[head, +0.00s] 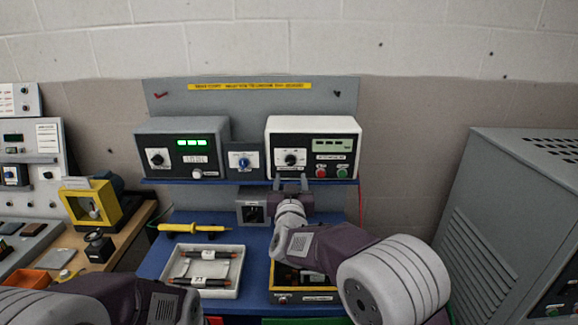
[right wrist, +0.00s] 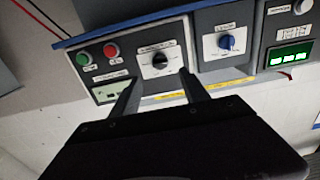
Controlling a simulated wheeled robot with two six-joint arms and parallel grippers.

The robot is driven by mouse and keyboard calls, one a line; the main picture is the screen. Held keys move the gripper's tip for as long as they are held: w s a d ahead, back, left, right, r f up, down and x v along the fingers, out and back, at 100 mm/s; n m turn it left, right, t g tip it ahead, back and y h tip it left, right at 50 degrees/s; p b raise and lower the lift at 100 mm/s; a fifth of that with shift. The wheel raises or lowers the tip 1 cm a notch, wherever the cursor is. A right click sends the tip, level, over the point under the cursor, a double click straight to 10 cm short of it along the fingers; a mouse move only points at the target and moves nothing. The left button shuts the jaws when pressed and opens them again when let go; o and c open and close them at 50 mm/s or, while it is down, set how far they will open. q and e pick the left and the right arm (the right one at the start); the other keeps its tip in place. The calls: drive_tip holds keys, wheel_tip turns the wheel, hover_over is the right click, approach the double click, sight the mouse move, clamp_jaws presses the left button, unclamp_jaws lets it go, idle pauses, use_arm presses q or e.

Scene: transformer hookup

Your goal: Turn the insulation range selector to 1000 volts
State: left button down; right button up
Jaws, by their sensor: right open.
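The tester with a white case and black front panel (head: 330,136) stands on the right of the blue shelf. Its range selector is a round black knob (head: 291,159) on a white dial plate; the knob also shows in the right wrist view (right wrist: 160,60). The range markings are too small to read. My right gripper (head: 290,184) is open and empty, just below and in front of the selector. In the right wrist view its two fingers (right wrist: 159,77) point at the panel, one either side below the knob, apart from it. My left gripper is out of view.
Red (head: 320,172) and green (head: 342,172) buttons sit close beside the selector. A small unit with a blue knob (head: 244,161) and a grey meter with a green display (head: 182,128) stand left. Below are a white tray (head: 231,266) of probes and a yellow tool (head: 195,229).

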sight(291, 163)
drive_tip(key=w+p, duration=0.2)
drive_tip(key=w, duration=0.5)
drive_tip(key=shift+w+f, duration=0.1)
drive_tip(key=shift+w, duration=0.6)
drive_tip(key=shift+w+f, duration=0.1)
drive_tip(key=shift+c, duration=0.3)
clamp_jaws()
